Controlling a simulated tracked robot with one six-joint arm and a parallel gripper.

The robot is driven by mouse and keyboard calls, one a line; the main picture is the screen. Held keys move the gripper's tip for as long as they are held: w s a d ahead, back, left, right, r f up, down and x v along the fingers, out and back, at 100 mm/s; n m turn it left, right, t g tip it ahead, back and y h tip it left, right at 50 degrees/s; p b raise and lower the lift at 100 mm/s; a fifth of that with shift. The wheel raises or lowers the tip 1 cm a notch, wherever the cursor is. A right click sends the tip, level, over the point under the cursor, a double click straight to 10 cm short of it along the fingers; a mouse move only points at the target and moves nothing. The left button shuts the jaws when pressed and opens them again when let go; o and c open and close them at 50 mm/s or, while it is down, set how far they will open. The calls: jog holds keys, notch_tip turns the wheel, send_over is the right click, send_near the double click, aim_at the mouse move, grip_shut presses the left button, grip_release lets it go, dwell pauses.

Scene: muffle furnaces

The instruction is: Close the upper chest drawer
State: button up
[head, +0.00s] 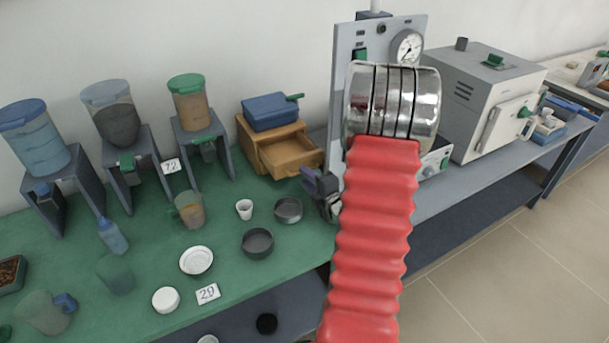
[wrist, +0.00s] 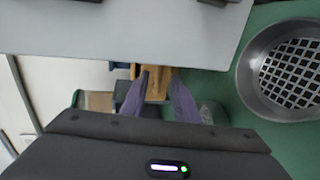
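The small wooden chest (head: 246,141) stands at the back of the green bench. Its drawer (head: 290,156) is pulled out towards the front right, with the inside showing; whether a second drawer lies below cannot be told. My gripper (head: 311,175) is just right of the drawer front, low beside the grey panel, partly hidden by my red arm sleeve. In the wrist view, the two purple-grey fingers (wrist: 160,76) are apart with nothing held between them. Wood of the chest or drawer (wrist: 156,86) shows in the gap beyond them; contact cannot be told.
A blue box (head: 269,112) with a green handle sits on the chest. A grey panel with a gauge (head: 407,47) stands to the right. Dark round pans (head: 257,243), a white cup (head: 244,209) and a beaker (head: 190,210) stand in front. A mesh-bottomed pan (wrist: 285,70) shows in the wrist view.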

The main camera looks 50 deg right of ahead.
jog(key=shift+x, duration=1.25)
jog(key=shift+c, duration=0.3)
grip_shut()
